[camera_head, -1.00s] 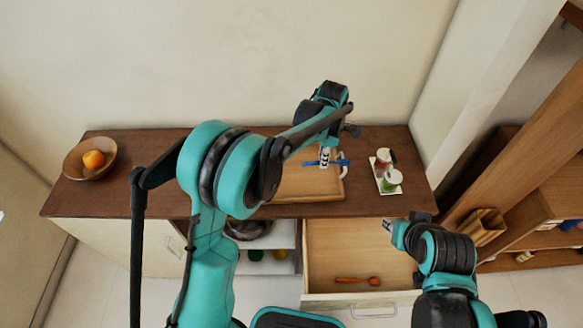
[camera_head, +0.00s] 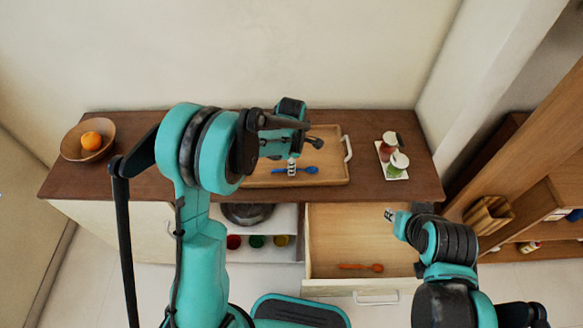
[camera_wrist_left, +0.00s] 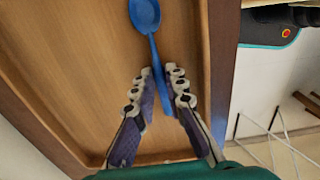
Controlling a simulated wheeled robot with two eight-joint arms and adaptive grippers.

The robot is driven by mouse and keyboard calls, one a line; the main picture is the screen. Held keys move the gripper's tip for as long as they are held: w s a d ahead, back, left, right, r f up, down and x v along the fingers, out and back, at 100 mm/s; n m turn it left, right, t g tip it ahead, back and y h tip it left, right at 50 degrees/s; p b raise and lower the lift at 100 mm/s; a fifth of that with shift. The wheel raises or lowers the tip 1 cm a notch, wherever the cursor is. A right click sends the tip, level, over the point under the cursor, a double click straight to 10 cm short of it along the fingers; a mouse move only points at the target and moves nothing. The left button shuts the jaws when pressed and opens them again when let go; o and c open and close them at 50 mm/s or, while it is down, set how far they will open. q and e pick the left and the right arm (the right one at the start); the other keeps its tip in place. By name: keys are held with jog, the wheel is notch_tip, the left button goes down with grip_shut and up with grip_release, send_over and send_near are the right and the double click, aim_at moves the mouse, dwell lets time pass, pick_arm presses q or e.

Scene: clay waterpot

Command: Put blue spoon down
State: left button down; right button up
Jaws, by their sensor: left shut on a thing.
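The blue spoon (camera_head: 311,170) shows over the wooden tray (camera_head: 335,137) on the dark brown counter. My left gripper (camera_head: 292,168) is shut on the spoon's handle, with the fingers pointing down at the tray. In the left wrist view the spoon (camera_wrist_left: 147,16) has its bowl toward the top, and its handle runs between the two fingers (camera_wrist_left: 160,88). The tray's floor (camera_wrist_left: 70,50) lies right behind it; I cannot tell whether the spoon touches it. My right gripper (camera_head: 391,214) is over the open drawer's right side, its jaws too small to read.
A wooden bowl with an orange (camera_head: 91,140) stands at the counter's left. A white tray (camera_head: 391,173) with two jars is at the right. The open drawer (camera_head: 350,232) holds a red-orange spoon (camera_head: 361,267). My left arm hides part of the tray.

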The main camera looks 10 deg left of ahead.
pick_arm(q)
jog(key=shift+r, duration=0.1)
jog(key=c, duration=2)
grip_release()
jog(key=shift+f, duration=0.2)
jog(key=o, duration=0.4)
jog(key=shift+o, duration=0.2)
jog(key=shift+r, duration=0.2)
